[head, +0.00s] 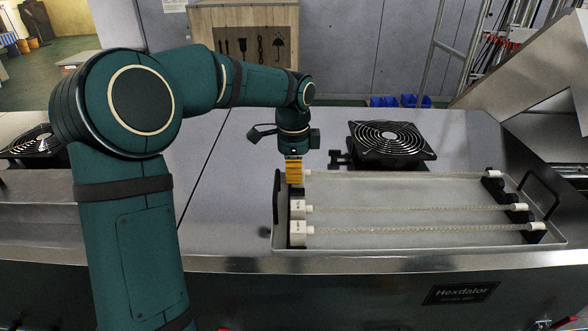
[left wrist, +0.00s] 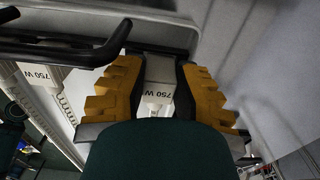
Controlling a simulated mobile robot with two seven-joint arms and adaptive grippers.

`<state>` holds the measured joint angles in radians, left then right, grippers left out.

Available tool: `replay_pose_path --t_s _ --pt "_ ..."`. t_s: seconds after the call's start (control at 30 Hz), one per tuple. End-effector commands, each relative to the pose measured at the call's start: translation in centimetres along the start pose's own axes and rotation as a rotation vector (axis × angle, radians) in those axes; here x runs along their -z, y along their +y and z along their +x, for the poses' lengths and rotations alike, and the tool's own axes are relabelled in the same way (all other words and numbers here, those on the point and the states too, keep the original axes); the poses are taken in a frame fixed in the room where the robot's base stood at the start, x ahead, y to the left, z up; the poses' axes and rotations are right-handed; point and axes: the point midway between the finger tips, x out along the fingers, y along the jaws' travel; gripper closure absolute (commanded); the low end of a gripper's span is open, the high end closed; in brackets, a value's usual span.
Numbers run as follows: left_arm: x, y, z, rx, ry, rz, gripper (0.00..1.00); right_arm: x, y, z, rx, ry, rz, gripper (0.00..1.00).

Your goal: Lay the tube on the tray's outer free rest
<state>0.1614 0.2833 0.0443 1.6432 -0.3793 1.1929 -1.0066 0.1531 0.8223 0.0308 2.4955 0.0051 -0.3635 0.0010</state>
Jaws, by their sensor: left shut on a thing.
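My left gripper (head: 294,172) points down at the back left corner of the metal tray (head: 400,190), its yellow fingers shut on the white end cap of the back tube (head: 400,174). In the left wrist view, this cap (left wrist: 158,95), marked 750 W, sits between the two fingers. The tube runs level along the tray's back side, its right cap at the back right black rest (head: 495,184). I cannot tell whether it touches its rests; the left one is hidden. Two more tubes, a middle one (head: 410,209) and a front one (head: 410,230), lie across the tray parallel to it.
The tray has a black handle at each end, the right one (head: 541,192) standing up. A black fan (head: 391,143) sits behind the tray. The steel bench (head: 225,200) is bare left of the tray. A wooden crate (head: 245,30) stands farther back.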

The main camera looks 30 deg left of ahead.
Motion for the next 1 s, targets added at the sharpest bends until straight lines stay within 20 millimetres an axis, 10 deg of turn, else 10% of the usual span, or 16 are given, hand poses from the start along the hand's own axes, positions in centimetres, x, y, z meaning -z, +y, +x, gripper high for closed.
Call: replay_pose_path --t_s 0.17,0.2,0.27,0.67,1.0 --pt "0.0 0.0 0.5 0.000 0.000 0.000 1.00 0.0 0.1 0.2 0.000 0.000 0.000 0.66" --pt "0.0 0.0 0.4 0.000 0.000 0.000 0.62 0.0 0.1 0.2 0.000 0.000 0.000 0.66" --pt "0.0 0.0 0.4 0.000 0.000 0.000 0.44 0.0 0.1 0.2 0.000 0.000 0.000 0.66" --pt "0.0 0.0 -0.1 0.001 0.000 0.000 0.44 0.0 0.1 0.2 0.000 0.000 0.000 0.66" --pt "0.1 -0.1 -6.2 0.004 0.003 0.000 0.44 0.0 0.1 0.2 0.000 0.000 0.000 0.66"
